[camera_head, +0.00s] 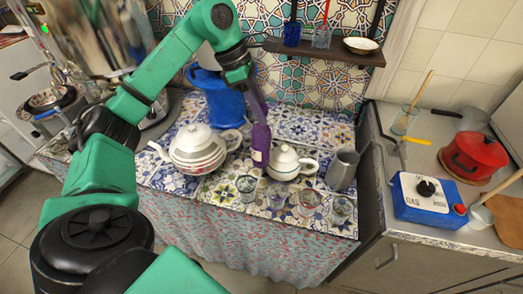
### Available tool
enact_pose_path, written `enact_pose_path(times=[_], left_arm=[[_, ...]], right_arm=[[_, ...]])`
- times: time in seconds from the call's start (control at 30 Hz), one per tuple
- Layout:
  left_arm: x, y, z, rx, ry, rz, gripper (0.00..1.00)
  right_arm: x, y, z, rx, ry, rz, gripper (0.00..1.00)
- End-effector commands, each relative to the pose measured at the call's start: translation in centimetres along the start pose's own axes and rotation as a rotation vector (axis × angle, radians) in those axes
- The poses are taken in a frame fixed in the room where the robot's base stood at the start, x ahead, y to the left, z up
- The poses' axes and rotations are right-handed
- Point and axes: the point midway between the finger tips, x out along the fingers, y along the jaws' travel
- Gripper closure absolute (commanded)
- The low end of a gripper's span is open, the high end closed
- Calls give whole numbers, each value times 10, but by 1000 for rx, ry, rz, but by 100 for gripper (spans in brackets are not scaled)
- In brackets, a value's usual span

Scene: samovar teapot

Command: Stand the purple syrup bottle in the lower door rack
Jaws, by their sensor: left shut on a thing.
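The purple syrup bottle (260,146) is near the middle of the head view, with a pale label on its side. It is nearly upright between the white teapots, over the patterned tiled counter. My left gripper (248,92) reaches in from above and is shut on the bottle's upper part. I cannot tell whether the bottle's base touches the counter. My right gripper is not in view. I do not make out the lower door rack in this view.
A large white teapot (196,150) is left of the bottle, and a smaller one (286,163) is right. Several glasses (305,202) stand in front. A grey pitcher (342,169), blue jug (218,100) and wall shelf (335,54) are nearby. A red pot (475,156) is at right.

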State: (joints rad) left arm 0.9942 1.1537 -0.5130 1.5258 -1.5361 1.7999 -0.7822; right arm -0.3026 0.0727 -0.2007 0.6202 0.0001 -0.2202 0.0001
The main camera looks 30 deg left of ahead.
Motion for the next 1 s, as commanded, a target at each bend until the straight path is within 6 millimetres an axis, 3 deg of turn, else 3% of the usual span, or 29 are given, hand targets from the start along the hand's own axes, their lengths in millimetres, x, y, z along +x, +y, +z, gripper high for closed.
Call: enact_pose_path(times=[0.03,0.23,0.63,1.0], left_arm=[[14,-1,-7,0,4,-4,100],[55,-1,-23,1,0,-3,100],[106,-1,-44,2,-1,-2,100],[117,0,-48,3,-3,1,100]], right_arm=[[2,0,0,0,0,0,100],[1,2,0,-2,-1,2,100],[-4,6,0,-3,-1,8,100],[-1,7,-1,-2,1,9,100]])
